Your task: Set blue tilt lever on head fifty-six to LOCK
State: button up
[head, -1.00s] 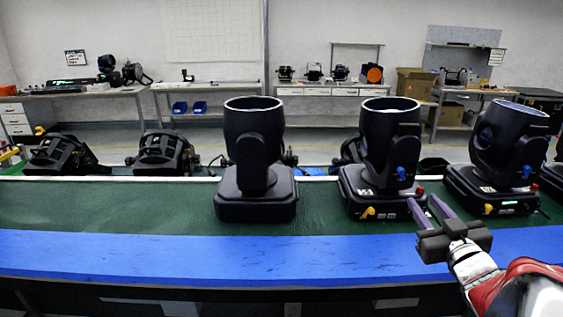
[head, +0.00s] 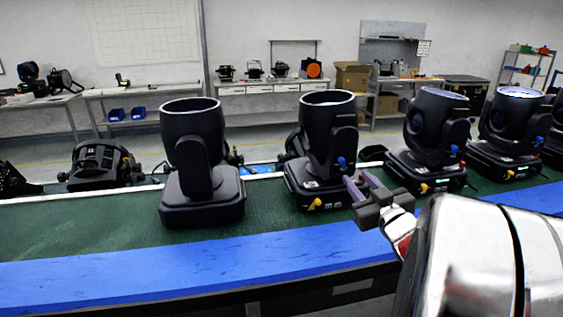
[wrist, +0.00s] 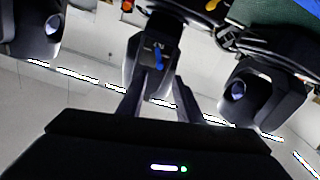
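Several black moving heads stand in a row on the green bench top. One head (head: 328,120) in the middle of the head view carries a blue lever (head: 342,162) on its yoke side and a yellow lever (head: 315,203) on its base. Other heads to the right (head: 436,125) also show blue levers. I cannot read any head's number. My gripper (head: 358,186) is in front of the middle head's base at its right, fingers apart and empty. In the wrist view, a blue lever (wrist: 158,58) shows beyond and between the open fingers (wrist: 153,98), apart from them.
A blue strip (head: 200,262) runs along the bench's front edge and is clear. A head without visible levers (head: 195,140) stands left of the middle one. Low black fixtures (head: 100,165) lie at the far left.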

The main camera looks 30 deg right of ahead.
aim_at(343, 163)
jog(key=x, duration=0.8)
jog(key=shift+w, duration=0.3)
